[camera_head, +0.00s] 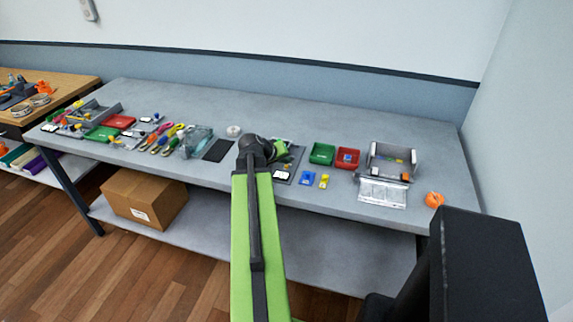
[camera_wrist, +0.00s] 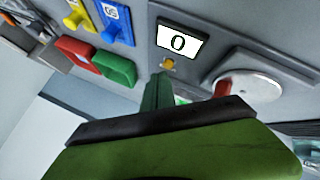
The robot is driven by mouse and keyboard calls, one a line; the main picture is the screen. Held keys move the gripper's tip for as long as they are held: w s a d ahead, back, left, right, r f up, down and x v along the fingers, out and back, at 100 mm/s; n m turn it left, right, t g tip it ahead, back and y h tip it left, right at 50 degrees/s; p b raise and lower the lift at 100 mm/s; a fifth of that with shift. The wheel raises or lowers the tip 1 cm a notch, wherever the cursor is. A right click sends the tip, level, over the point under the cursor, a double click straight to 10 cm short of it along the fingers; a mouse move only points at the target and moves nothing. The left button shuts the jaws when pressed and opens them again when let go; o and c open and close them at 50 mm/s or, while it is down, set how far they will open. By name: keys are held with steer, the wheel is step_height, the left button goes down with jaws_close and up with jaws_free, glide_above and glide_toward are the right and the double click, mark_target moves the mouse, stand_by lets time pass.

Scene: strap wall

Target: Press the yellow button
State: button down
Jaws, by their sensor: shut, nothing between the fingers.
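The yellow button (camera_wrist: 168,63) is small and round, on a grey panel (camera_wrist: 208,50) just under a white display (camera_wrist: 181,40) that reads 0. My gripper (camera_wrist: 157,82) is green and shut, with its tip just below the button in the wrist view. I cannot tell whether it touches. In the head view my gripper (camera_head: 284,153) is over the panel (camera_head: 299,152) on the grey table, and the arm hides part of it. The display (camera_head: 281,174) shows there, but I cannot make out the button.
A silver disc (camera_wrist: 252,86) with a red part (camera_wrist: 222,88) is beside the button. A grey open box (camera_head: 391,158) stands farther right.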

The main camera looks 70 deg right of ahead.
steer(key=shift+r, duration=0.35)
step_height(320, 180, up, 5)
steer(key=p, duration=0.5)
stand_by(0.6)
